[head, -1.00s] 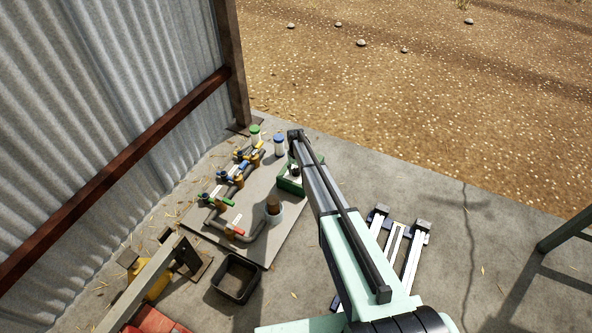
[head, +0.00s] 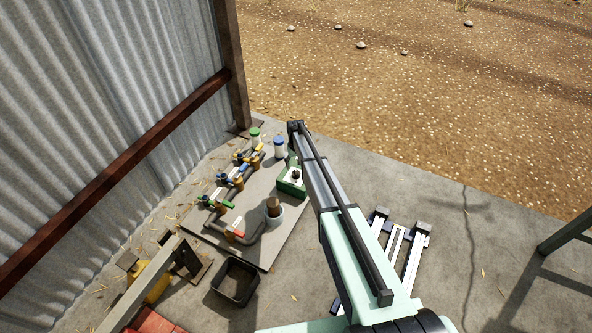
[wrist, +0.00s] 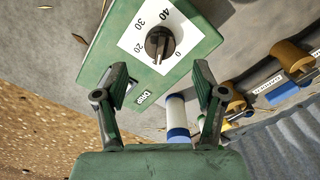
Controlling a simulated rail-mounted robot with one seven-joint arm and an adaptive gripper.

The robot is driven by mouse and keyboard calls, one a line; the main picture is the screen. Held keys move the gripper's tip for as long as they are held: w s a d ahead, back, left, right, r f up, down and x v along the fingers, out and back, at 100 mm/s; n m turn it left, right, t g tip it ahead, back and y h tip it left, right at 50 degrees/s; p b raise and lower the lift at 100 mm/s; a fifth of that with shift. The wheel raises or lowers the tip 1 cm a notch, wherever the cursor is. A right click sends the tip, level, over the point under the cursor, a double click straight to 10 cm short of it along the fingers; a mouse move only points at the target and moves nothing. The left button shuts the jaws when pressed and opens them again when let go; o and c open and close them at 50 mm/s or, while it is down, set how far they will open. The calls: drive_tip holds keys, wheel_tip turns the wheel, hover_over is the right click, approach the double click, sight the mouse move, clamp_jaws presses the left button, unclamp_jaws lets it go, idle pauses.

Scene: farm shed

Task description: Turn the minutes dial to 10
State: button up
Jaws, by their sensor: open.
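The minutes dial is a round dark grey knob (wrist: 160,43) on a white face (wrist: 185,32) of a green box (wrist: 117,40). The wrist view shows the marks 40, 30, 20 and 0 around it. The knob's raised bar runs roughly up and down in that view; which mark it points at is not clear. In the head view the box (head: 291,188) stands beside my arm. My gripper (wrist: 160,80) is open and empty, its two green-padded fingers apart. The knob shows beyond and between the fingertips, untouched. In the head view my arm hides the gripper.
A grey board (head: 262,192) holds pipes with yellow, blue, green and red valves (head: 234,177). A white jar with a blue lid (head: 280,147) and a green-lidded jar (head: 255,136) stand near the box. A cup (head: 273,212) and black tray (head: 236,281) are nearer.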

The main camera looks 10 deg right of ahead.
sight(296, 172)
drive_tip(key=shift+r, duration=2.7)
drive_tip(key=s+r, duration=0.4)
drive_tip(key=s, duration=0.9)
drive_tip(key=s+r, duration=0.4)
drive_tip(key=s, duration=1)
drive_tip(key=s+r, duration=0.4)
drive_tip(key=s, duration=0.9)
drive_tip(key=s+f+g, duration=0.4)
drive_tip(key=s, duration=0.7)
drive_tip(key=s+f+m+g, duration=0.1)
drive_tip(key=s+f+g, duration=0.25)
drive_tip(key=s, duration=0.75)
drive_tip(key=s+f+g, duration=0.3)
drive_tip(key=s+f, duration=0.1)
drive_tip(key=s, duration=0.7)
drive_tip(key=w+r+t+p, duration=0.2)
drive_tip(key=r+p, duration=0.6)
drive_tip(key=p, duration=0.3)
drive_tip(key=w+r+t+p, duration=0.1)
drive_tip(key=w+r+p, duration=0.1)
drive_tip(key=r+p, duration=0.6)
drive_tip(key=p, duration=0.4)
drive_tip(key=shift+r+t, duration=0.2)
drive_tip(key=shift+t, duration=0.15)
